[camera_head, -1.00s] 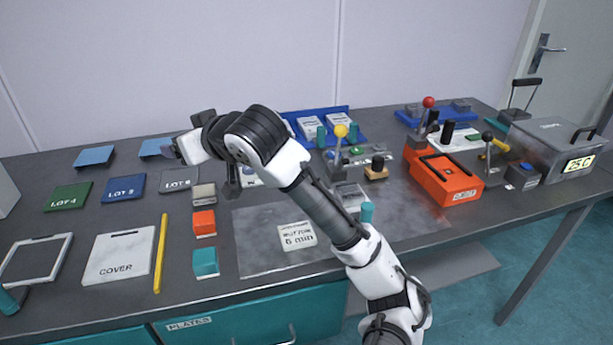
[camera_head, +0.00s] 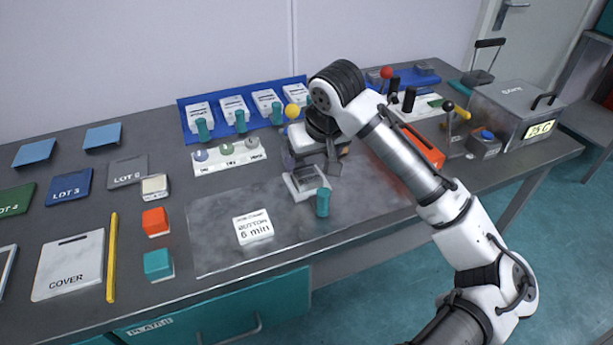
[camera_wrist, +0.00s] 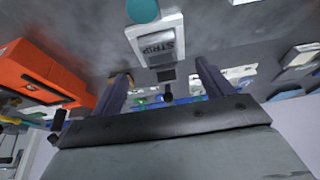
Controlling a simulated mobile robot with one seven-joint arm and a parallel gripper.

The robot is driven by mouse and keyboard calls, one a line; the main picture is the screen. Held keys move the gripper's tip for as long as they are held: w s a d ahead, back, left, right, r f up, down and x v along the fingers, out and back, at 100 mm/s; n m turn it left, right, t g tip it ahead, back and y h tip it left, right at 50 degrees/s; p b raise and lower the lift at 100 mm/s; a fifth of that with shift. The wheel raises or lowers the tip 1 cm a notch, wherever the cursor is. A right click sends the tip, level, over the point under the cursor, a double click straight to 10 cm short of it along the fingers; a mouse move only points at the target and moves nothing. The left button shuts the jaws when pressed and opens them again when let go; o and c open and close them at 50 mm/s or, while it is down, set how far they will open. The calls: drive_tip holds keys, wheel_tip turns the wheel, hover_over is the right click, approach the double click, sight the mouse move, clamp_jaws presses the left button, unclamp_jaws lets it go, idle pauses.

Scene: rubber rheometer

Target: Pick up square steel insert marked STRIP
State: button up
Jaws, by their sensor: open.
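The square steel insert marked STRIP (camera_head: 304,183) lies on the grey metal mat, with a teal knob (camera_head: 322,202) at its near side. In the wrist view the insert (camera_wrist: 156,42) has a pale frame, a grey plate lettered STRIP and the teal knob (camera_wrist: 143,9) at the top edge. My gripper (camera_head: 333,167) is above and just behind the insert, apart from it as far as I can tell. In the wrist view its two fingers (camera_wrist: 163,70) are spread with nothing between them, and the insert shows beyond their tips.
A white block marked 6 min (camera_head: 253,227) lies left of the insert on the mat (camera_head: 215,250). An orange box (camera_head: 425,150) stands to the right.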

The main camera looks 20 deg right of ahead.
sight(308, 176)
drive_tip(key=shift+p+x, duration=0.8)
drive_tip(key=shift+x, duration=2.75)
drive_tip(key=shift+s, duration=0.1)
drive_tip(key=c, duration=1.3)
